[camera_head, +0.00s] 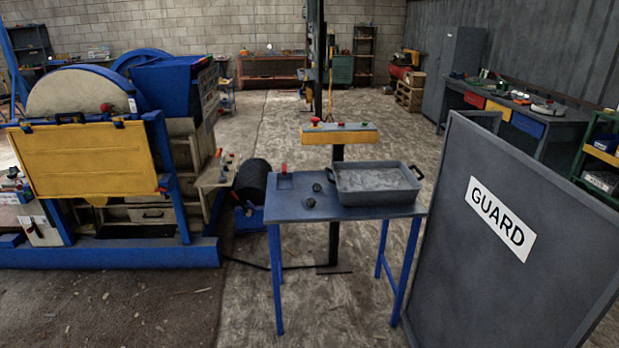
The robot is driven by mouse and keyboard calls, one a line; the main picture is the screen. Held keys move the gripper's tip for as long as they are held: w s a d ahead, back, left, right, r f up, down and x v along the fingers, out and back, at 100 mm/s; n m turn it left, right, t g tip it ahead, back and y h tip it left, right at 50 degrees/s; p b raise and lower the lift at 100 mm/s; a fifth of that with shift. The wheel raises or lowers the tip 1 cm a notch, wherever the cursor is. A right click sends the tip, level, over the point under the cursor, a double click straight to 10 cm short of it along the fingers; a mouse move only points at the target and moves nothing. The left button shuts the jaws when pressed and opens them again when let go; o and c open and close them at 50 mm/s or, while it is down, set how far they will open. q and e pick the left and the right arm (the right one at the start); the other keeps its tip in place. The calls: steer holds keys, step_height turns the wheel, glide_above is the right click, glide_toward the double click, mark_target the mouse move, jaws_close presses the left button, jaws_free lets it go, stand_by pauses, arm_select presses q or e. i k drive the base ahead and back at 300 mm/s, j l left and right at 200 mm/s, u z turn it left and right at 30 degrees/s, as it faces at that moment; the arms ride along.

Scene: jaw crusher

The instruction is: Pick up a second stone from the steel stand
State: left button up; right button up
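The steel stand (290,207) is a grey-topped table on blue legs in the middle of the head view. Two small dark stones lie on its top, left of the tray. One stone (317,187) is close to the tray's left side. The other stone (310,202) is nearer the front edge. A small square block or holder with a red part (285,181) is at the top's back left corner. Neither of my grippers is in view.
A grey metal tray (378,196) with dark handles takes up the stand's right half. The blue and yellow jaw crusher (90,160) stands at left. A grey GUARD panel (500,270) stands close at right. A yellow control box (340,135) on a post is behind the stand. The floor in front is clear.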

mark_target(311, 202)
steer(key=i+z, duration=0.15)
steer(key=i, duration=0.4)
steer(key=i+j+z, duration=0.2)
steer(key=i, duration=0.3)
steer(key=i+l+u, duration=0.2)
steer(key=u, duration=0.2)
steer(key=i+l+u, duration=0.25)
steer(key=u, duration=0.15)
